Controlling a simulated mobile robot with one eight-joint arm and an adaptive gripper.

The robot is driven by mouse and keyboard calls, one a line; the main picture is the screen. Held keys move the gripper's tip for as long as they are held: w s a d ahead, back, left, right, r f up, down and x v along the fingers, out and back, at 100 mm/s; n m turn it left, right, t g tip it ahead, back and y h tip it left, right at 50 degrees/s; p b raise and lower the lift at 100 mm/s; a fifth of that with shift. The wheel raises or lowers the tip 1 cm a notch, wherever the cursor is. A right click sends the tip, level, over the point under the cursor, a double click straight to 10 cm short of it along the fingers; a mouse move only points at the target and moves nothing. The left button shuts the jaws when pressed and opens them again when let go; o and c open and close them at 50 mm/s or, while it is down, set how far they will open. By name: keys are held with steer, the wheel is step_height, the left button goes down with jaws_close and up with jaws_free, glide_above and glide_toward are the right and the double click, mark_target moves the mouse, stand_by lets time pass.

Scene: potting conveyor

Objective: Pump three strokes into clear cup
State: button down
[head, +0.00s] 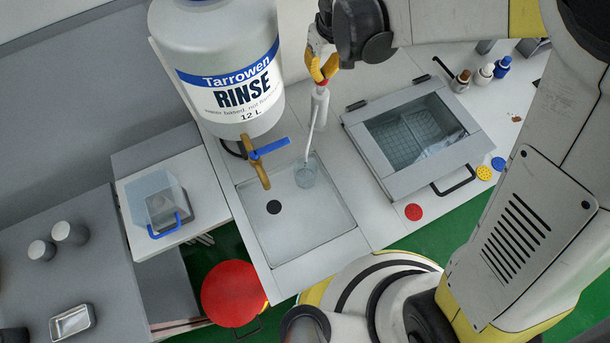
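A clear cup (306,176) stands in the shallow pale sink tray under the barrel. Whether the tip is inside or just behind the rim I cannot tell. My gripper (322,76) has yellow fingers that come together at the tool's top, where a little red shows, and it appears shut on it. The inside of the cup is too small to read, so any liquid level is unclear.
A large Tarrowen RINSE barrel (222,60) with a blue-handled brass tap (260,165) stands left of the tool. A lidded box with a window (370,160) lies to the right.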

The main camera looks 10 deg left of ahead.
steer(key=shift+f, duration=0.5)
steer(key=shift+r, duration=0.1)
steer(key=shift+r+p, duration=1.45)
steer(key=shift+r, duration=1)
step_height(320, 180, up, 6)
steer(key=p, duration=0.3)
steer(key=shift+p, duration=0.4)
steer(key=shift+s+f, duration=0.1)
